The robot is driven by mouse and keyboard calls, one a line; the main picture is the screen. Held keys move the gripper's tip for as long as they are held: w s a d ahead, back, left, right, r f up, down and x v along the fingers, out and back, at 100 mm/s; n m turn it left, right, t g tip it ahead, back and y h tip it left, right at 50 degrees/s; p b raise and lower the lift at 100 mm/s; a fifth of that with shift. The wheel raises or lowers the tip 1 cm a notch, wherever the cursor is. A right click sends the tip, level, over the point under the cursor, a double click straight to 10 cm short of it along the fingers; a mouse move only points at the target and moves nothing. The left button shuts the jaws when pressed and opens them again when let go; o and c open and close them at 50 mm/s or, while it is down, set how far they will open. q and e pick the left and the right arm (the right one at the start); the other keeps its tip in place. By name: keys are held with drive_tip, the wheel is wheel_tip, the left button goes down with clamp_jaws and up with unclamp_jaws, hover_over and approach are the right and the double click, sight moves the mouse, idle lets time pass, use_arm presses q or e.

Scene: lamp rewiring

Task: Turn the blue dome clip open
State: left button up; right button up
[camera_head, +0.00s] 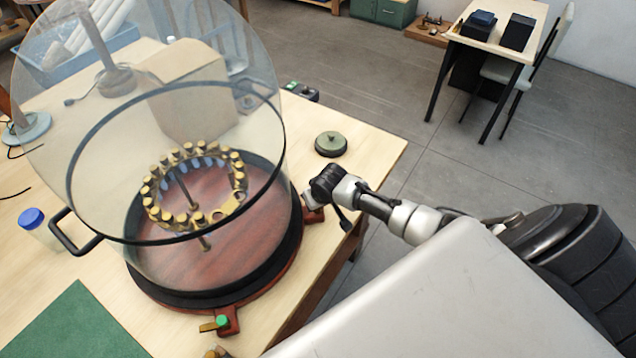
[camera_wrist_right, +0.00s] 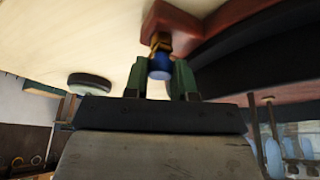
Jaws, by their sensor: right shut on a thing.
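The blue dome clip (camera_wrist_right: 160,66) shows in the right wrist view as a blue knob on a brass piece at the edge of the red-brown base (camera_wrist_right: 215,27). My right gripper (camera_wrist_right: 160,78) is shut on the blue knob, with one green finger on each side. In the head view my right gripper (camera_head: 319,206) is at the right side of the dome base, and the clip is hidden there. The large clear dome (camera_head: 150,110) has a dark rim and a side handle (camera_head: 75,238). A brass ring (camera_head: 195,188) stands inside it. My left gripper is not in view.
A green-topped clip (camera_head: 222,321) sits on the base's front edge. A dark green round object (camera_head: 330,144) lies on the table (camera_head: 375,150) behind my right gripper. A blue-lidded jar (camera_head: 38,226) and a green mat (camera_head: 80,325) are at left. The table's right edge is close.

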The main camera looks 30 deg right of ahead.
drive_tip(key=o, duration=0.9)
drive_tip(key=b+v, duration=0.1)
drive_tip(key=v, duration=1)
drive_tip(key=shift+f, duration=0.1)
